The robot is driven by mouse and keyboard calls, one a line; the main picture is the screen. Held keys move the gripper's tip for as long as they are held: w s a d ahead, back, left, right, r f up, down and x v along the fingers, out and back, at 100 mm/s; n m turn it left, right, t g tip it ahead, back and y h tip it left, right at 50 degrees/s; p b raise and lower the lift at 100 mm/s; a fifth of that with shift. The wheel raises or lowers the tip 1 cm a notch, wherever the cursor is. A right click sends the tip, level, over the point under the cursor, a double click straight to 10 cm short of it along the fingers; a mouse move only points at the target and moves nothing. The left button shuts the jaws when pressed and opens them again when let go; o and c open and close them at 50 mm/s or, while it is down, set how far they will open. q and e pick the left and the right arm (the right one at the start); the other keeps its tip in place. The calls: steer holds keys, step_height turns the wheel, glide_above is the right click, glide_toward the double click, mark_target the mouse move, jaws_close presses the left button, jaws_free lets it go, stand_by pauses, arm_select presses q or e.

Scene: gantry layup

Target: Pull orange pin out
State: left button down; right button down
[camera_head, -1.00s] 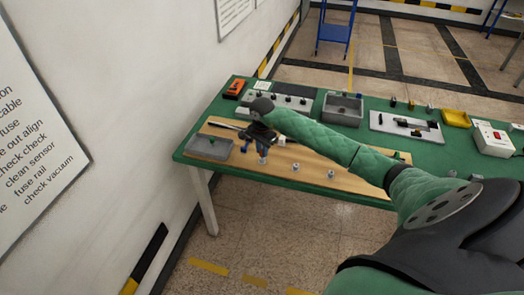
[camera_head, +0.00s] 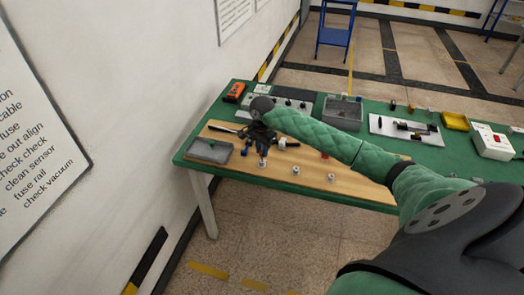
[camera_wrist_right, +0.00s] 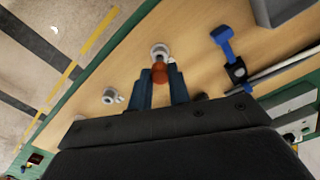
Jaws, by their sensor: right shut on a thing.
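My right gripper (camera_wrist_right: 161,78) shows in the right wrist view with its two blue-grey fingers closed around an orange-red rounded piece, the orange pin (camera_wrist_right: 174,75). A pale metal cylinder with a round top (camera_wrist_right: 160,49) stands just beyond the fingertips. I cannot tell whether the pin still sits in it. In the head view my right gripper (camera_head: 263,146) is low over the left part of the wooden board (camera_head: 300,183), and the pin is too small to make out there. My left gripper is not in view.
A second metal cylinder (camera_wrist_right: 110,96) and a blue-handled clamp-like thing (camera_wrist_right: 228,50) flank the gripper. A grey tray (camera_head: 203,158) lies at the board's left end. More small metal pieces stand on the board's front. The green table (camera_head: 450,160) holds a yellow tray (camera_head: 455,121).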

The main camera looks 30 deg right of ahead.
steer(key=shift+r, duration=0.2)
stand_by(0.5)
steer(key=shift+r, duration=1.7)
